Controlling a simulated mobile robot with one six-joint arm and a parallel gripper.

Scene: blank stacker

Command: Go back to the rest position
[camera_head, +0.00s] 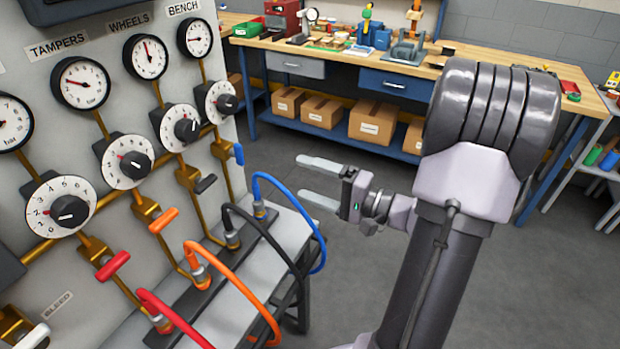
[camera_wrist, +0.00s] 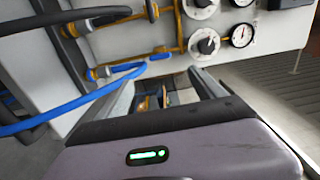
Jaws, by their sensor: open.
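My gripper (camera_head: 319,180) is open and empty. It is held in the air to the right of the valve panel (camera_head: 40,75), in front of the workbench. Its two pale fingers point left and are apart. In the wrist view my gripper (camera_wrist: 165,85) also shows open, with brass fittings seen beyond the gap between the fingers. The blue hose (camera_head: 283,183) and its blue valve lever (camera_head: 238,153) are left of the gripper, and it looks apart from both. The blue hose also crosses the left of the wrist view (camera_wrist: 60,112).
The panel carries gauges (camera_head: 80,83), dials (camera_head: 127,161) and coloured levers. Red (camera_head: 172,318), orange (camera_head: 240,287) and black (camera_head: 262,232) hoses arch over the ledge. The workbench (camera_head: 330,57) stands behind, with cardboard boxes (camera_head: 371,121) on its lower shelf. Grey floor (camera_head: 350,270) is open below the gripper.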

